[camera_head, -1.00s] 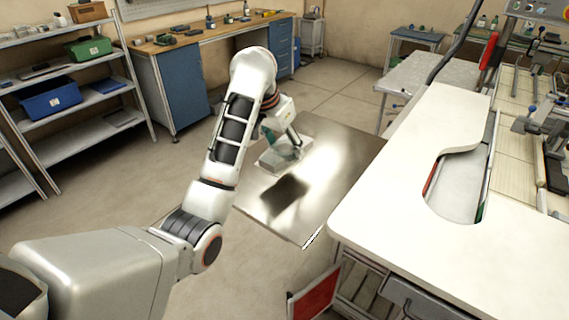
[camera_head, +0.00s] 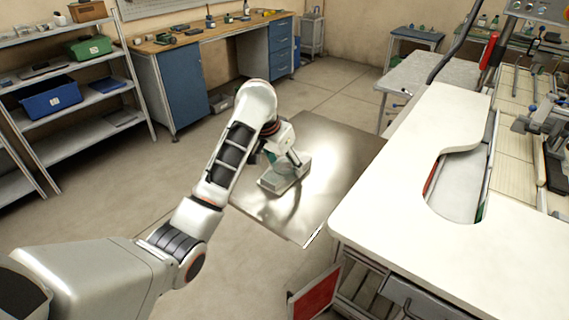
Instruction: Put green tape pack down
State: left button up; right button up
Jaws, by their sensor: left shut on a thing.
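The green tape pack (camera_head: 283,178) is a pale, greenish, box-like block at the end of my left arm, above or on the shiny metal table top (camera_head: 330,150). My left gripper (camera_head: 294,163) is shut on it from above. The fingers are small and partly hidden by the pack and wrist. The pack's underside is hidden, so I cannot tell whether it touches the metal. My right gripper is not in view.
A white worktop (camera_head: 440,240) with a curved cut-out stands right of the metal table. A shelf rack (camera_head: 70,100) with bins is at the left. A wooden-topped bench (camera_head: 200,35) stands at the back. The metal surface around the pack is clear.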

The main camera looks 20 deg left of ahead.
aim_at(279, 172)
pick_arm(q)
jog(key=o, duration=1.2)
jog(key=shift+f, duration=0.15)
jog(key=shift+s+r, duration=0.15)
jog(key=shift+r, duration=0.55)
jog(key=v, duration=0.6)
jog(key=shift+r, duration=0.2)
jog(key=shift+a+r, duration=0.2)
jog(key=shift+r, duration=0.75)
jog(key=shift+s+a+r, duration=0.2)
jog(key=shift+s+r, duration=0.75)
jog(key=shift+r, duration=0.25)
